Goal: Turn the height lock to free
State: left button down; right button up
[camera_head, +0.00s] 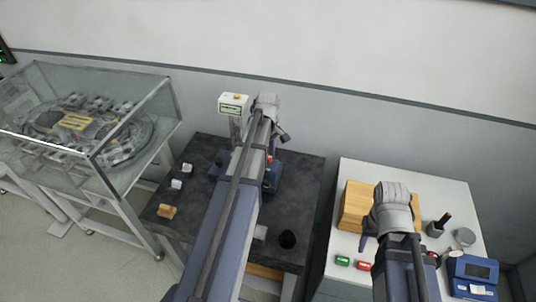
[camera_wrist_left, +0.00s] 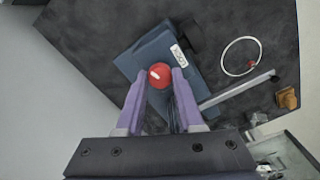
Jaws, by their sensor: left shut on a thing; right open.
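A blue device (camera_wrist_left: 150,50) stands on the dark table, and its base (camera_head: 273,182) shows beside my left arm in the head view. A round red knob (camera_wrist_left: 160,76), apparently the height lock, sits on it next to a small white label (camera_wrist_left: 179,56) too small to read. My left gripper (camera_wrist_left: 158,88) is shut on the red knob, with a purple finger on each side. In the head view the arm mostly hides the device. My right gripper (camera_head: 377,243) is open and empty above the white table.
A white display box (camera_head: 233,103) stands on a post at the dark table's (camera_head: 305,205) back. A glass case (camera_head: 130,125) is at left; a wooden box (camera_head: 354,205) is at right.

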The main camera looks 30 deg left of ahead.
pick_arm(q)
jog(key=n, duration=1.1)
jog(key=shift+n, duration=1.8)
jog(key=c, duration=0.5)
grip_release()
jog(key=shift+c, duration=0.2)
